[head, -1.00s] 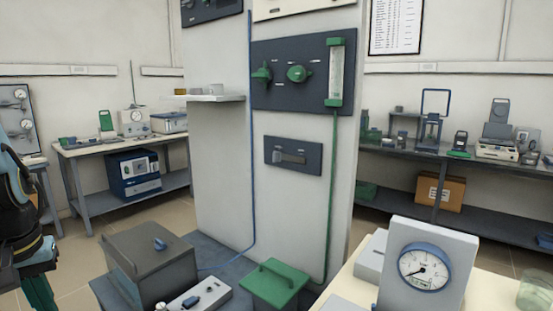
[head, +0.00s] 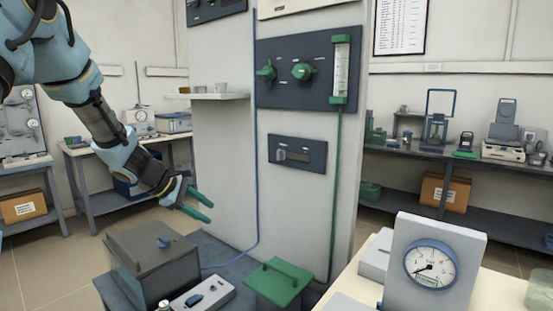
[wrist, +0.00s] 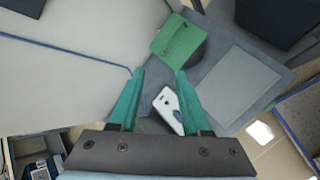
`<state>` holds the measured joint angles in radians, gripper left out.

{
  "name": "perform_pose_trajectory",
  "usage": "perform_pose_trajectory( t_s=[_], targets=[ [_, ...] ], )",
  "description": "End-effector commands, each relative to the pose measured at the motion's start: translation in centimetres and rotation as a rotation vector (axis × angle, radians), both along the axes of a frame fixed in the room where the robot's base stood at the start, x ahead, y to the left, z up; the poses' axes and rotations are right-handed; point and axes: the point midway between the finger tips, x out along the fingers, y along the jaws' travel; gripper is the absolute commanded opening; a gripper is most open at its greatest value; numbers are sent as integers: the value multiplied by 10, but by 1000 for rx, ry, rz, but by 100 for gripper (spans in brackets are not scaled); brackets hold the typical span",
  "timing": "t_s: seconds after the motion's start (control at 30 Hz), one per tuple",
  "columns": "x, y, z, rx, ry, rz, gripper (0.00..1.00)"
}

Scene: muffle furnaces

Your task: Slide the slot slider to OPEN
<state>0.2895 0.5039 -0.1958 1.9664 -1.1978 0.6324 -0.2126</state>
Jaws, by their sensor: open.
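The slot slider (head: 281,154) is a small grey knob at the left end of a horizontal slot in a dark panel (head: 316,166) on the pale column. Its OPEN lettering is too small to read. My gripper (head: 210,212) is open and empty, to the left of the panel and lower in the head view, apart from it. In the wrist view its two green fingers (wrist: 160,73) are spread with nothing between the tips. The slider cannot be made out in the wrist view.
A panel with green knobs (head: 303,72) is above the slot, and a small shelf (head: 207,96) juts out at left. Blue (head: 257,190) and green (head: 335,190) tubes run down beside the slot panel. A grey box (head: 160,262) and green box (head: 279,285) stand below.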

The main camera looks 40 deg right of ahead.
Motion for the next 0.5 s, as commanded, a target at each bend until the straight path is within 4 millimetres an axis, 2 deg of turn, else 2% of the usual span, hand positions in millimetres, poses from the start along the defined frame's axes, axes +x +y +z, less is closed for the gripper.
perform_pose_trajectory(
  t_s=[0.03,0.1,0.2,0.33,0.4,0.5],
  targets=[
    [9,-35,1,-88,64,52,48],
    [23,-81,12,-220,160,136,48],
    [44,-140,29,-409,308,253,48],
    [70,-195,50,-626,489,384,48],
    [81,-213,57,-714,567,439,48],
    [94,-229,65,-802,646,493,48]
  ],
)
